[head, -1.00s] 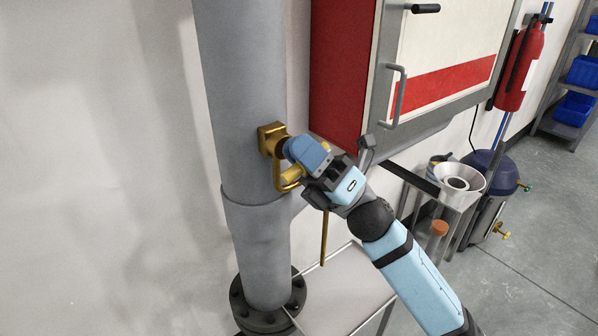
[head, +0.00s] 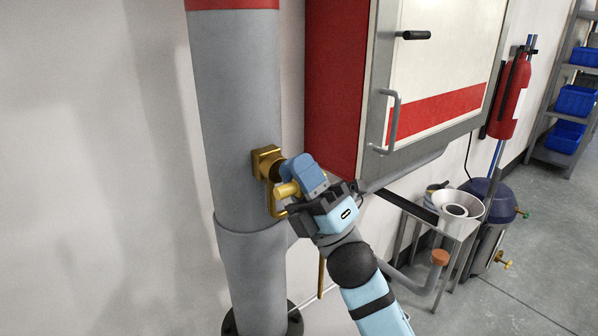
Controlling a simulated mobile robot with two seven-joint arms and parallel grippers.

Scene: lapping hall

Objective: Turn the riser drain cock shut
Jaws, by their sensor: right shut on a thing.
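The riser (head: 232,110) is a thick grey vertical pipe in the left half of the head view. The drain cock (head: 266,160) is a brass fitting on its right side, with a brass spout beside it and a blue lever (head: 299,172). My right gripper (head: 318,196) is shut on the blue lever, reaching up from the lower right. Its jaws hide the lever's outer end. The lever slants down to the right from the brass body. My left gripper is not in view.
A red and white wall cabinet (head: 446,60) with a grey handle hangs just right of the cock. The wall left of the riser is bare.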

